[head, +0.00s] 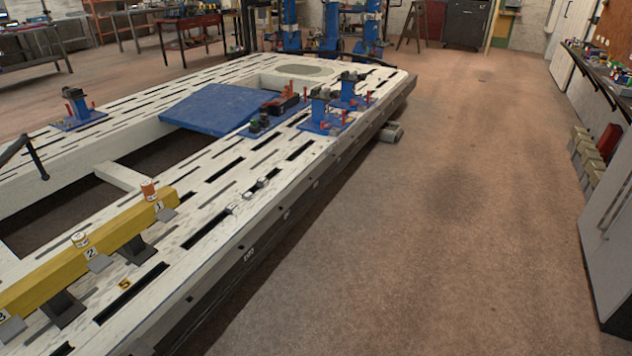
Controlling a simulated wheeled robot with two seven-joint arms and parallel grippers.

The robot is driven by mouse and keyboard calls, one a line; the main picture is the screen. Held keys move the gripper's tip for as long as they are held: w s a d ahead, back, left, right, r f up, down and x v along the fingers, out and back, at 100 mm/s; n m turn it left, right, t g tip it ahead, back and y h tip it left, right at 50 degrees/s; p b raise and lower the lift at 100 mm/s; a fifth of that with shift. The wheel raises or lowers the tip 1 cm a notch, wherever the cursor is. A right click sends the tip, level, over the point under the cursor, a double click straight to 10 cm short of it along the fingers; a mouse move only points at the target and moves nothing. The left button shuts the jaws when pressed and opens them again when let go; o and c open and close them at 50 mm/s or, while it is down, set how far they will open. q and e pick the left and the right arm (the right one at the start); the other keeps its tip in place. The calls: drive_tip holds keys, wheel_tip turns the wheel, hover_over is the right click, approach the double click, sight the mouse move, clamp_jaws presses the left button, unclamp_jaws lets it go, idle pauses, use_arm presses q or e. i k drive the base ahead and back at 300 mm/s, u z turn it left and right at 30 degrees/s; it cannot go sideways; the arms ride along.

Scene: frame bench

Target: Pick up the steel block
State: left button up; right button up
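Several small grey metal pieces lie in a loose row on the white slotted frame bench (215,262), near its right edge. A pale block-like piece (233,208) is nearest, beside a long slot. Another metal piece (249,196) lies just beyond it, and a small piece (273,173) is farthest along the row. They are too small to tell surely which one is the steel block. Nothing is holding them. Neither of my grippers shows in the head view.
A yellow beam (100,247) with numbered tags and small cans stands on the bench at left. Blue clamp stands (320,115) and a blue plate (215,108) are farther back. Open floor (450,200) lies right of the bench. A grey cabinet (610,240) stands at far right.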

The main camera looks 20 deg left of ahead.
sight(262, 182)
drive_tip(key=z, duration=0.25)
drive_tip(key=i, duration=1.2)
drive_tip(key=u, duration=1.05)
drive_tip(key=i, duration=0.8)
drive_tip(key=u, duration=0.95)
